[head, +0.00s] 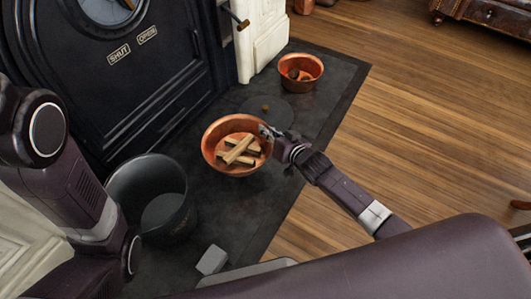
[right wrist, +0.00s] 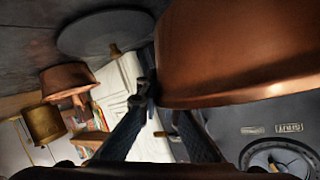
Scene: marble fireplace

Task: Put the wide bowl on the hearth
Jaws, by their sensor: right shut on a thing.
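The wide copper bowl (head: 211,152) holds several split wood sticks (head: 238,150) and is over the dark hearth slab (head: 318,121). My right gripper (head: 267,131) is shut on the right side of its rim. In the right wrist view the bowl (right wrist: 235,50) fills the upper right, beside the fingers (right wrist: 150,92). I cannot tell whether its base touches the slab. My left arm shows at the left of the head view, but its gripper is out of view.
A smaller copper bowl (head: 311,76) with dark contents stands farther back on the slab, near a flat dark disc (head: 281,110). A black bucket (head: 150,199) stands front left, by a grey block (head: 212,259). The black stove door (head: 140,85) is behind. Wood floor lies right.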

